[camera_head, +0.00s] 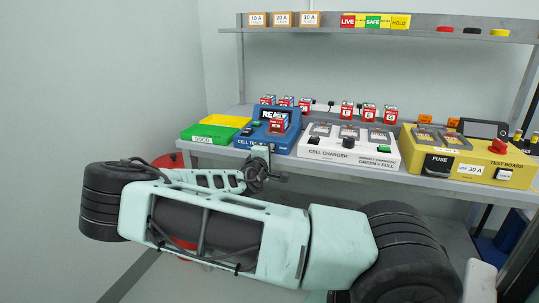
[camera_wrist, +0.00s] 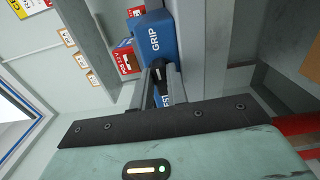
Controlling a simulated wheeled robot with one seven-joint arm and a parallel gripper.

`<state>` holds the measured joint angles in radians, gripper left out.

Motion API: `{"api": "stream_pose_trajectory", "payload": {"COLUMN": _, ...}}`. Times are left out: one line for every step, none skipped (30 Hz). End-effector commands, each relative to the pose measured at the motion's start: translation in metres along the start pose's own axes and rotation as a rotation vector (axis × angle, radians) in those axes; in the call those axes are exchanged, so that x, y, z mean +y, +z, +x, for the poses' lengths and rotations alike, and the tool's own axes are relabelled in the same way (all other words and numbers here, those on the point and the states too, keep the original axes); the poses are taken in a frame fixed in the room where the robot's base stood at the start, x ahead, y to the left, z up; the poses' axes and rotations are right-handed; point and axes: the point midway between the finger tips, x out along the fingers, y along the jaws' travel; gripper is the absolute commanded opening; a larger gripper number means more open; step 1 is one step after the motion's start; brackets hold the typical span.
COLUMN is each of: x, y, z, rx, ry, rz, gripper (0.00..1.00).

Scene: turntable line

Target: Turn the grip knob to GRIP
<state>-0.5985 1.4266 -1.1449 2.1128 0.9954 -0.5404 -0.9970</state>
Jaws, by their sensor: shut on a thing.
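The blue cell tester (camera_head: 243,139) stands on the bench in the head view, a red-and-white cell (camera_head: 278,126) on it. In the wrist view, its blue face (camera_wrist: 153,22) bears the label GRIP above a small black knob (camera_wrist: 157,70). A second label, partly hidden, shows below between the fingers. My gripper (camera_wrist: 160,76) is shut on the knob from both sides. In the head view my gripper (camera_head: 258,158) is at the tester's front face, and the knob is hidden behind it. I cannot tell clearly which way the knob points.
Green and yellow trays (camera_head: 203,132) stand left of the tester. The white cell charger (camera_head: 347,148) is close on its right, then the yellow test board (camera_head: 470,160). Several cells stand behind. A shelf (camera_head: 390,31) runs above. My arm crosses in front of the bench.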

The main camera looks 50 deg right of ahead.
Motion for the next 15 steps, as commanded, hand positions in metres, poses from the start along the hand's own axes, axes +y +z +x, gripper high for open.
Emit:
{"api": "stream_pose_trajectory", "payload": {"x": -0.0017, "y": -0.0002, "z": -0.0004, "rx": 0.000, "ry": -0.002, "rz": 0.011, "gripper": 0.00}}
{"api": "stream_pose_trajectory", "payload": {"x": -0.0018, "y": -0.0001, "z": -0.0004, "rx": 0.000, "ry": -0.002, "rz": 0.017, "gripper": 0.00}}
{"api": "stream_pose_trajectory", "payload": {"x": -0.0018, "y": -0.0001, "z": -0.0004, "rx": 0.000, "ry": -0.003, "rz": 0.024, "gripper": 0.00}}
{"api": "stream_pose_trajectory", "payload": {"x": -0.0018, "y": -0.0001, "z": -0.0005, "rx": 0.000, "ry": -0.003, "rz": 0.029, "gripper": 0.00}}
{"api": "stream_pose_trajectory", "payload": {"x": -0.0018, "y": -0.0001, "z": -0.0005, "rx": 0.000, "ry": -0.003, "rz": 0.032, "gripper": 0.00}}
{"api": "stream_pose_trajectory", "payload": {"x": -0.0018, "y": -0.0001, "z": -0.0005, "rx": 0.000, "ry": -0.003, "rz": 0.036, "gripper": 0.00}}
{"api": "stream_pose_trajectory", "payload": {"x": -0.0018, "y": -0.0001, "z": -0.0005, "rx": 0.000, "ry": -0.003, "rz": 0.039, "gripper": 0.00}}
{"api": "stream_pose_trajectory", "payload": {"x": -0.0018, "y": -0.0001, "z": -0.0005, "rx": 0.000, "ry": -0.003, "rz": 0.040, "gripper": 0.00}}
{"api": "stream_pose_trajectory", "payload": {"x": -0.0018, "y": -0.0001, "z": -0.0005, "rx": 0.000, "ry": -0.003, "rz": 0.041, "gripper": 0.00}}
{"api": "stream_pose_trajectory", "payload": {"x": -0.0018, "y": -0.0001, "z": -0.0005, "rx": 0.000, "ry": -0.003, "rz": 0.042, "gripper": 0.00}}
{"api": "stream_pose_trajectory", "payload": {"x": -0.0018, "y": -0.0001, "z": -0.0005, "rx": 0.000, "ry": -0.003, "rz": 0.042, "gripper": 0.00}}
{"api": "stream_pose_trajectory", "payload": {"x": -0.0018, "y": -0.0001, "z": -0.0006, "rx": 0.000, "ry": -0.003, "rz": 0.042, "gripper": 0.00}}
{"api": "stream_pose_trajectory", "payload": {"x": -0.0018, "y": -0.0001, "z": -0.0006, "rx": 0.000, "ry": -0.003, "rz": 0.042, "gripper": 0.00}}
{"api": "stream_pose_trajectory", "payload": {"x": -0.0018, "y": -0.0001, "z": -0.0006, "rx": 0.000, "ry": -0.003, "rz": 0.042, "gripper": 0.00}}
{"api": "stream_pose_trajectory", "payload": {"x": -0.0018, "y": -0.0001, "z": -0.0006, "rx": 0.000, "ry": -0.003, "rz": 0.042, "gripper": 0.00}}
